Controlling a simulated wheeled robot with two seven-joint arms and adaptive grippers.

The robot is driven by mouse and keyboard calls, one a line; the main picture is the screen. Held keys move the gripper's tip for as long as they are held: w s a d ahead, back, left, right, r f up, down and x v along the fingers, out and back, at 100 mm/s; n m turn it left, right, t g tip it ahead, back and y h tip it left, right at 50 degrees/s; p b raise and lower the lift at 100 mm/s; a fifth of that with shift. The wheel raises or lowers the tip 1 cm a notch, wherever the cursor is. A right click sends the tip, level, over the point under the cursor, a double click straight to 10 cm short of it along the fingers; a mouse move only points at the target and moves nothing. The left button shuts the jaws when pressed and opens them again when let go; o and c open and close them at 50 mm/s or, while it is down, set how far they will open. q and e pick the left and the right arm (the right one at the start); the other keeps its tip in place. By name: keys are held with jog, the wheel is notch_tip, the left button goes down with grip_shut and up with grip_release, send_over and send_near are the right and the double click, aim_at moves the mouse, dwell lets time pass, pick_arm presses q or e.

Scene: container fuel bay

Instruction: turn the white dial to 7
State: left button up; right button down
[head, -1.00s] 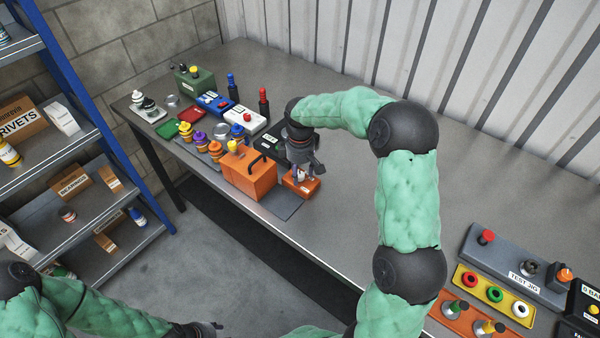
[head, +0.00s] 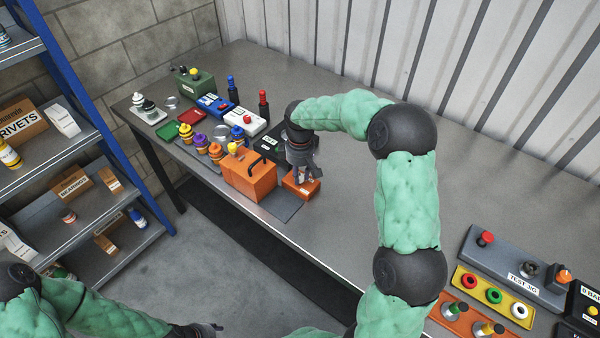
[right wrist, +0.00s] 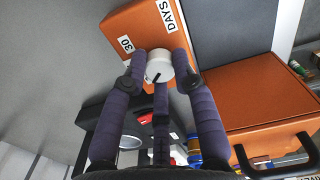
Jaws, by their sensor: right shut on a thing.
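The white dial (right wrist: 159,66) has a black pointer line and sits on the face of a small orange box (right wrist: 148,27), which also shows in the head view (head: 304,190). The box carries the labels "DAYS" and "30"; no 7 shows in the wrist view. My right gripper (right wrist: 160,60) is shut on the dial, with fingers on both sides of it. In the head view the right gripper (head: 302,176) reaches down onto the box and hides most of the dial. My left gripper (head: 208,329) shows only as a dark tip at the bottom edge.
A larger orange case (head: 250,175) with a black handle stands just left of the box. A black box (head: 270,146) and several coloured containers are behind it. The table (head: 370,250) is clear to the right, up to the test jig panel (head: 510,265).

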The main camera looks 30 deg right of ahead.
aim_at(300, 175)
jog(key=m+p, duration=0.1)
jog(key=m, duration=0.2)
jog(key=shift+r, duration=0.1)
jog(key=shift+m+p, duration=0.3)
jog(key=shift+m, duration=2)
jog(key=c, duration=1)
grip_release()
notch_tip(300, 175, up, 12)
jog(key=shift+f, duration=0.1)
